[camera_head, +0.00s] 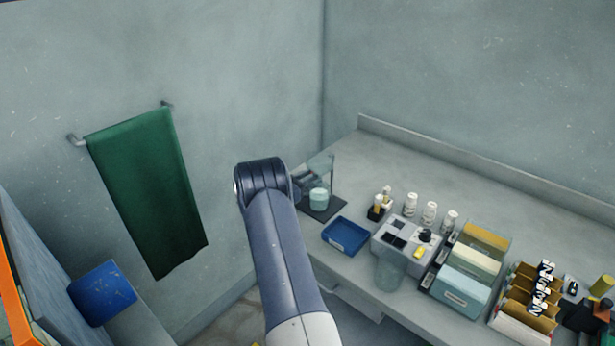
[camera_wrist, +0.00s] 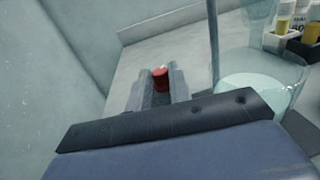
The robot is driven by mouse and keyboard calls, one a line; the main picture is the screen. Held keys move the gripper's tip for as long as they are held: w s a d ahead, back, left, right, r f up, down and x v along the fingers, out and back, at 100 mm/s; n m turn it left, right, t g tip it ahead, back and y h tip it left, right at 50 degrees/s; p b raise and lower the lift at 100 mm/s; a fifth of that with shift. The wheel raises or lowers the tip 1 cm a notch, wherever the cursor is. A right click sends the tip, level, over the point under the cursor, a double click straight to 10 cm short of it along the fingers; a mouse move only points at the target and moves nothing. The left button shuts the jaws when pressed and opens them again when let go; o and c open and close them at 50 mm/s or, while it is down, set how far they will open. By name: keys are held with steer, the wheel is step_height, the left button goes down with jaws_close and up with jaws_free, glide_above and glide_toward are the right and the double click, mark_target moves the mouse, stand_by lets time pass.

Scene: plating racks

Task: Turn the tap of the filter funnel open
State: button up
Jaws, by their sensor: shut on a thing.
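My gripper (camera_wrist: 158,88) is shut on a small red piece, the tap (camera_wrist: 160,77), which shows between its two fingertips in the wrist view. The clear glass of the filter funnel (camera_head: 323,166) is on its stand at the back left of the bench in the head view, partly hidden by my arm. A beaker (camera_head: 319,197) with pale green liquid stands below it on a dark base. In the wrist view the glass and pale liquid (camera_wrist: 262,88) are just right of my gripper. Which way the tap points is too small to tell.
A thin upright rod (camera_wrist: 213,45) stands close to the right of my fingers. A blue tray (camera_head: 346,236) lies in front of the stand. White bottles (camera_head: 429,212) and a grey device (camera_head: 405,243) stand farther right. The wall is close on the left.

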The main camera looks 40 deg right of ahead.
jaws_close()
steer(key=shift+w+f+m+g+b, duration=0.15)
steer(key=shift+m+g+b, duration=0.2)
steer(key=shift+b, duration=0.35)
steer(key=shift+m+g+b, duration=0.45)
steer(key=shift+g+b, duration=0.25)
steer(key=shift+g, duration=0.15)
steer(key=shift+r, duration=0.2)
steer(key=o, duration=0.8)
jaws_free()
steer(key=shift+c, duration=0.2)
steer(key=a, duration=0.3)
steer(key=w+a+b, duration=0.1)
steer(key=a, duration=0.3)
steer(key=w+a+b, duration=0.1)
steer(key=a, duration=0.2)
steer(key=shift+a, duration=0.3)
